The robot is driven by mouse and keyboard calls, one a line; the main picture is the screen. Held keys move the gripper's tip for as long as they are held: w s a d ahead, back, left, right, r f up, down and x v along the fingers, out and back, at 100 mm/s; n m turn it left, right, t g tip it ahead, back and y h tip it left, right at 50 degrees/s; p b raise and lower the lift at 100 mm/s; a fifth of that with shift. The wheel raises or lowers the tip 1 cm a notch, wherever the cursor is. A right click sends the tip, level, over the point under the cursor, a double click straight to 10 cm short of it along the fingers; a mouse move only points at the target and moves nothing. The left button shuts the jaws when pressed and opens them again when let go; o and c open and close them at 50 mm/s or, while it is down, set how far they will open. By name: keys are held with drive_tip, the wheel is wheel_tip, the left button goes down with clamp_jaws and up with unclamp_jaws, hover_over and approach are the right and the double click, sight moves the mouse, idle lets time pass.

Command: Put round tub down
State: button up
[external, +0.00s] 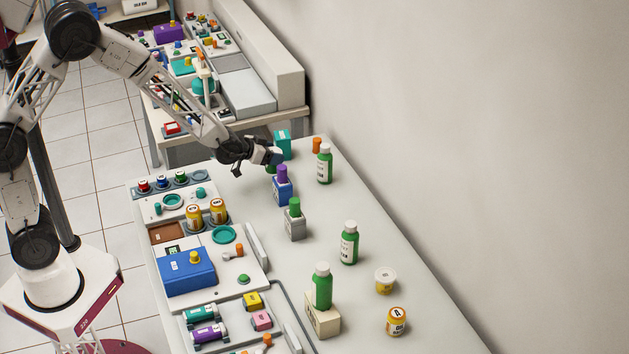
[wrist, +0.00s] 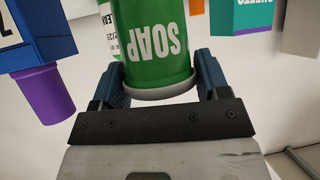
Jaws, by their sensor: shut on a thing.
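My gripper (external: 268,159) is over the far end of the white table, shut on a green round tub with a pale rim. In the wrist view the tub (wrist: 153,38) shows the word SOAP upside down. The dark blue fingers of my gripper (wrist: 160,85) stand on either side of it, close to the rim. In the external view the tub is mostly hidden by my gripper and the things beside it. I cannot tell whether it touches the table.
A teal box (external: 284,143), an orange container (external: 317,146) and a green bottle (external: 325,165) are behind and right. Table space (external: 222,172) left of my gripper is clear.

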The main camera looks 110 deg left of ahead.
drive_tip(key=w+a, duration=0.4)
drive_tip(key=a, duration=0.2)
drive_tip(key=shift+w+f, duration=0.35)
drive_tip(key=shift+f, duration=0.15)
drive_tip(key=shift+f, duration=1.6)
drive_tip(key=shift+f, duration=0.15)
drive_tip(key=o, duration=1)
drive_tip(key=shift+c, duration=0.2)
drive_tip(key=shift+r, duration=0.2)
drive_tip(key=shift+s+d+r, duration=0.2)
drive_tip(key=shift+s+d, duration=0.05)
drive_tip(key=shift+d, duration=0.05)
drive_tip(key=shift+v, duration=5.55)
